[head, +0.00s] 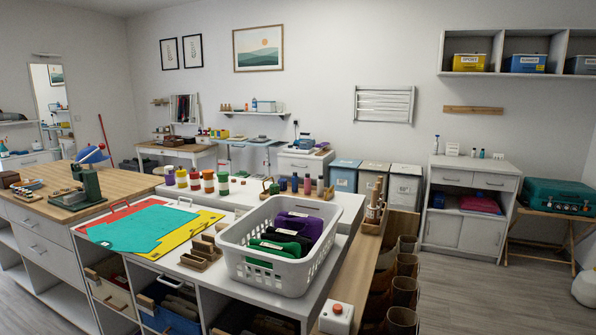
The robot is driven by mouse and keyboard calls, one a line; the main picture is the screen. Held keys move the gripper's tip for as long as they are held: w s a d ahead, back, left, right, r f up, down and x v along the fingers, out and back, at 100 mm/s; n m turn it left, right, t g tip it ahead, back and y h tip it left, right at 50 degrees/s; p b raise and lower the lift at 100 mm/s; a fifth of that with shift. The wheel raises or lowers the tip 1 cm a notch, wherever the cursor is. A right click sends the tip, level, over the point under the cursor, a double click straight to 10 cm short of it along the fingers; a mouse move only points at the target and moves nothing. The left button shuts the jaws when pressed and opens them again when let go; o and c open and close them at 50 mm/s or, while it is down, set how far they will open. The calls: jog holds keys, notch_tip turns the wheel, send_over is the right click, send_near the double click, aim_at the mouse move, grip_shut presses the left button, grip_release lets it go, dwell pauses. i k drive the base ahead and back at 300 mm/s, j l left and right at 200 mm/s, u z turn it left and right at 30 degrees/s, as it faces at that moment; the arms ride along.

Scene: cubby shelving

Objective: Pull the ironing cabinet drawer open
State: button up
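No cabinet has a readable label that marks it as the ironing cabinet. A small white cabinet (293,170) stands against the back wall with a teal and grey appliance (302,144), perhaps an iron, on top. Its front has a drawer (299,164) that looks shut, partly hidden by goods on the near counter. A grey-white cabinet (466,231) at the right has two drawers side by side, the left drawer (451,178) and the right drawer (494,182), both shut, above an open shelf and doors. My gripper is not in view.
A white counter (345,225) with a laundry basket (300,272), colored sheets (150,228) and spools fills the middle. A wooden-topped counter (120,188) stands left. Three lidded bins (405,187) stand before the back wall. Bare floor (470,300) lies open at the right.

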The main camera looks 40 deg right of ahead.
aim_at(287, 166)
jog(key=i+l+z, duration=0.15)
jog(key=l, duration=0.15)
jog(key=l+z, duration=0.15)
jog(key=l, duration=0.2)
jog(key=i+l+z, duration=0.2)
jog(key=l+z, duration=0.2)
jog(key=i+l+z, duration=0.3)
jog(key=l+z, duration=0.15)
jog(key=i+l+z, duration=0.55)
jog(key=z, duration=0.25)
jog(key=i+z, duration=0.25)
jog(key=i, duration=1.55)
jog(key=i+u, duration=0.2)
jog(key=i, duration=0.35)
jog(key=i+l+u, duration=0.15)
jog(key=i, duration=0.4)
jog(key=i+l+u, duration=0.2)
jog(key=i, duration=0.35)
jog(key=i+j+u, duration=0.15)
jog(key=i+u, duration=1.2)
jog(key=i, duration=0.3)
jog(key=i+l+u, duration=0.2)
jog(key=i, duration=0.3)
jog(key=i+l+u, duration=0.15)
jog(key=i, duration=0.3)
jog(key=i+l+u, duration=0.15)
jog(key=i+l, duration=0.15)
jog(key=i, duration=0.15)
